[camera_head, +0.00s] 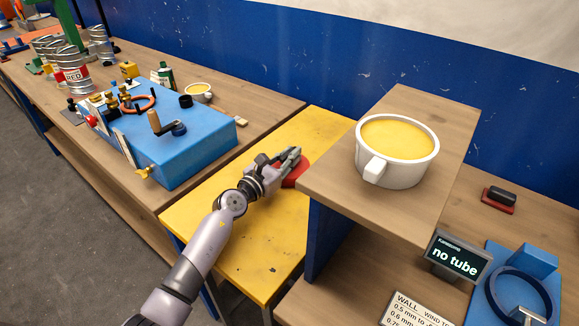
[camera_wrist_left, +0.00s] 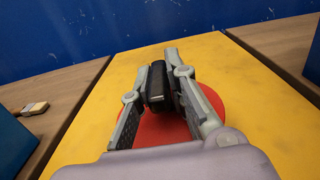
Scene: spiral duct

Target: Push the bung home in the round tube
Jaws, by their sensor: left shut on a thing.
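A round red disc with a black grip on top, which looks like the bung (camera_head: 296,178), is on the yellow table section. In the left wrist view its red face (camera_wrist_left: 160,127) shows below the black grip (camera_wrist_left: 160,88). My left gripper (camera_head: 292,158) is shut on the black grip, with one finger on each side. I cannot tell whether the disc rests on the table or is just above it. I see no tube at the disc. Silver ribbed pieces (camera_head: 70,75) stand at the far left; I cannot tell whether one is the round tube. My right gripper is not in view.
A wooden raised shelf (camera_head: 330,178) with a white pot of yellow stuff (camera_head: 392,170) stands right of the gripper. A blue machine (camera_head: 180,150) stands on the left bench. A display (camera_head: 455,258) reads "no tube". The near yellow surface (camera_head: 250,265) is clear.

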